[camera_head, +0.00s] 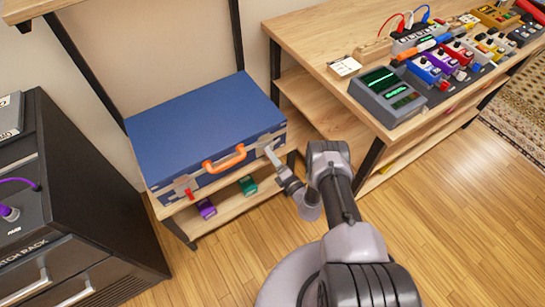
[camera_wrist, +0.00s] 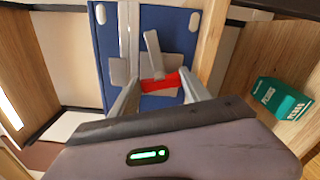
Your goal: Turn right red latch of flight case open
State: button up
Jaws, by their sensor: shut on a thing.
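The blue flight case (camera_head: 200,125) lies closed on a wooden shelf, with an orange handle (camera_head: 224,160) on its front. Its left red latch (camera_head: 189,194) hangs below a metal plate. My gripper (camera_head: 270,150) is at the right end of the case front and hides the right latch in the head view. In the wrist view, the right red latch (camera_wrist: 160,83) lies across the space between my gripper's fingers (camera_wrist: 160,90), by grey metal plates on the blue case (camera_wrist: 168,20). The gripper is shut on this latch.
Purple (camera_head: 206,209) and green (camera_head: 248,185) boxes sit on the shelf below the case. A black rack (camera_head: 85,215) stands left. A wooden bench (camera_head: 320,40) with pedals and a grey scope-like device (camera_head: 387,95) stands right. Wooden floor is clear around my base.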

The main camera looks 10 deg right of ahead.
jog(key=shift+f+m, duration=0.15)
jog(key=shift+m, duration=1.45)
jog(key=shift+s+m, duration=0.1)
jog(key=shift+m, duration=0.2)
jog(key=o, duration=1.4)
jog(key=shift+s, duration=0.1)
jog(key=p+v, duration=0.4)
jog(key=v, duration=1.3)
jog(key=shift+p, duration=0.35)
